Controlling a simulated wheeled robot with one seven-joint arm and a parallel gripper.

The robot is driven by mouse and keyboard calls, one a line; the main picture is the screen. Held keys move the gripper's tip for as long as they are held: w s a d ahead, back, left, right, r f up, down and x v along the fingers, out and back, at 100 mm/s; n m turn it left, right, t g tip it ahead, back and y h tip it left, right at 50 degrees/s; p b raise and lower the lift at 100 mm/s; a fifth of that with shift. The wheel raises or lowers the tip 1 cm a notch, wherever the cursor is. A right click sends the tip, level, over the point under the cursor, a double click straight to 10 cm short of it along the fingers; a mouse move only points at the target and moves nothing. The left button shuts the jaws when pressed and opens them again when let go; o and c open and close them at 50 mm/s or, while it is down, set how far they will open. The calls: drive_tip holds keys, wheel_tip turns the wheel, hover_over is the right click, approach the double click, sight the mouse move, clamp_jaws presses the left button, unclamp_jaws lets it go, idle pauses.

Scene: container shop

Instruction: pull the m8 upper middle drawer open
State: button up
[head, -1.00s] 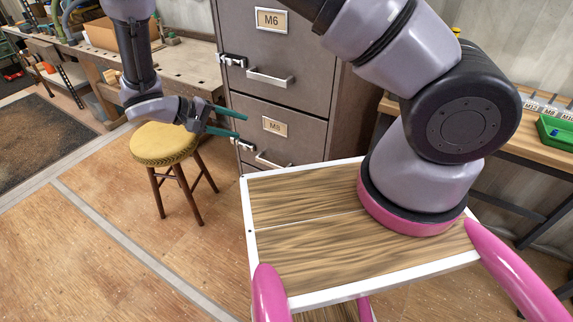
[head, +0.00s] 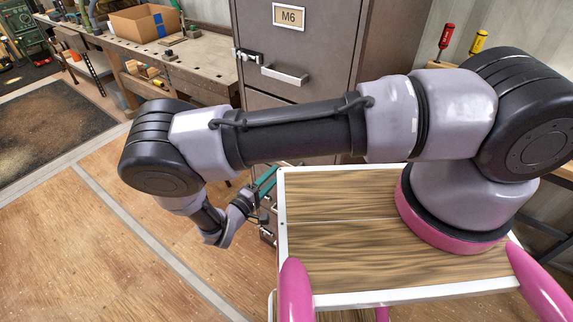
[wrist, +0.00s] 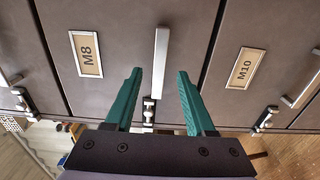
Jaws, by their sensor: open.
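The M8 drawer (wrist: 122,82) is a grey-brown front with a framed M8 label (wrist: 87,53) and a pale bar handle (wrist: 161,62). It looks shut in the wrist view. In the head view my arm hides it. My gripper (wrist: 158,72) has two teal fingers, open and empty. In the wrist view the handle lies ahead, between the fingertips in the picture; I cannot tell the remaining gap or see any contact. In the head view my gripper (head: 265,182) is low beside the cabinet front, partly hidden.
The M6 drawer (head: 330,58) is above and the M10 drawer (wrist: 262,45) below, both shut. Small metal latches (wrist: 148,108) sit along the drawers' edge. A workbench (head: 190,65) stands at the back left. The floor at left (head: 120,240) is open.

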drive_tip(key=x, duration=0.7)
drive_tip(key=shift+w+d, duration=0.1)
drive_tip(key=shift+w, duration=0.05)
clamp_jaws()
idle(1.2)
